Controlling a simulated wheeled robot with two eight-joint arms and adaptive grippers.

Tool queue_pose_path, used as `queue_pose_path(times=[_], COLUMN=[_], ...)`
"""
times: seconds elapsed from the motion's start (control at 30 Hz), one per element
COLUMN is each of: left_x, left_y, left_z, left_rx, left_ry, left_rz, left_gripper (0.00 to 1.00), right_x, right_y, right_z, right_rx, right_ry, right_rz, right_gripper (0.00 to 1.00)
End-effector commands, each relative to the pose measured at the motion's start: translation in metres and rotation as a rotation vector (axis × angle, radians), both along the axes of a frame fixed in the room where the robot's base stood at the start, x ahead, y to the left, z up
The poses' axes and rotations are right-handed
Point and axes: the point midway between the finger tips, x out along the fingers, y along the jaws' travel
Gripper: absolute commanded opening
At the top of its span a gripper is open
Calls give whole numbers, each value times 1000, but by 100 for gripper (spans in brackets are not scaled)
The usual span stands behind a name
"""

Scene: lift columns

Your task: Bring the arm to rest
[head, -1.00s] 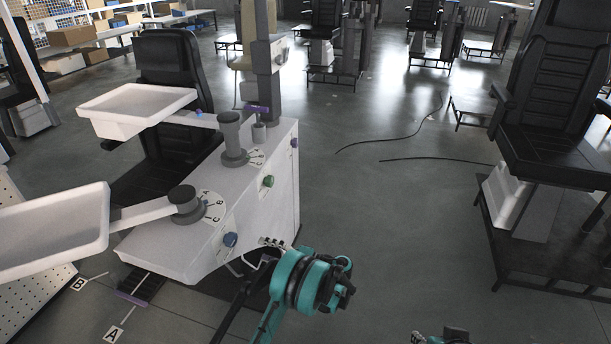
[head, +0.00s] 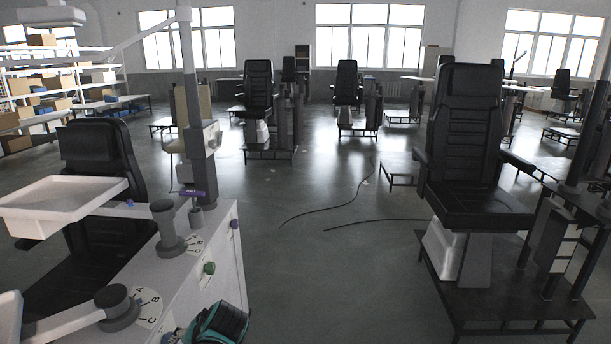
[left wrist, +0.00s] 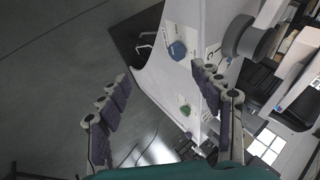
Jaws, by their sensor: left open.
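In the head view, part of my teal left arm (head: 217,325) shows at the bottom edge, in front of the white cabinet (head: 190,290); its gripper is out of that picture. In the left wrist view my left gripper (left wrist: 160,73) is open, with two dark jointed fingers spread apart and nothing between them. The cabinet front (left wrist: 165,85) lies beyond the fingers, with a blue knob (left wrist: 177,50) and a green knob (left wrist: 185,110). The green knob also shows in the head view (head: 209,268). My right gripper is not in view.
A white tray (head: 65,196) on a swing arm and a grey column (head: 193,120) stand at the cabinet. A black chair (head: 468,150) on a dark platform stands at the right. Cables (head: 340,207) lie on the floor; the middle floor (head: 330,270) is otherwise clear.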

Motion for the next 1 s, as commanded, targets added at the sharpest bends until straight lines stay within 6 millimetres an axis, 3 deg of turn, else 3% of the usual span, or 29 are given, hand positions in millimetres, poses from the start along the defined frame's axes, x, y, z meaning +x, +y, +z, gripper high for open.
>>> queue_pose_path(times=[0.03, 0.2, 0.43, 0.6, 0.87, 0.9, 1.0], left_x=[-20, -75, -132, -150, -153, -153, -153], left_y=[-5, -32, -69, -83, -87, -87, -87], left_z=[3, 6, -1, -5, -6, -6, -6], left_rx=[-56, -261, -498, -589, -610, -610, -610], left_ry=[-18, -94, -206, -254, -265, -265, -265], left_rz=[-4, -18, -13, -6, -4, -4, -4], left_gripper=[65, 65, 65, 65, 65, 60, 34], right_x=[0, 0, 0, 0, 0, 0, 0], right_y=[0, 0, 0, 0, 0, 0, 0], right_z=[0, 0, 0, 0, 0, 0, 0], right_rx=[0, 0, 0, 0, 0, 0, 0], right_ry=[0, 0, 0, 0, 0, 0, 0], right_rz=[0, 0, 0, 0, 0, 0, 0], right_gripper=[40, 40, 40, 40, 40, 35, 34])
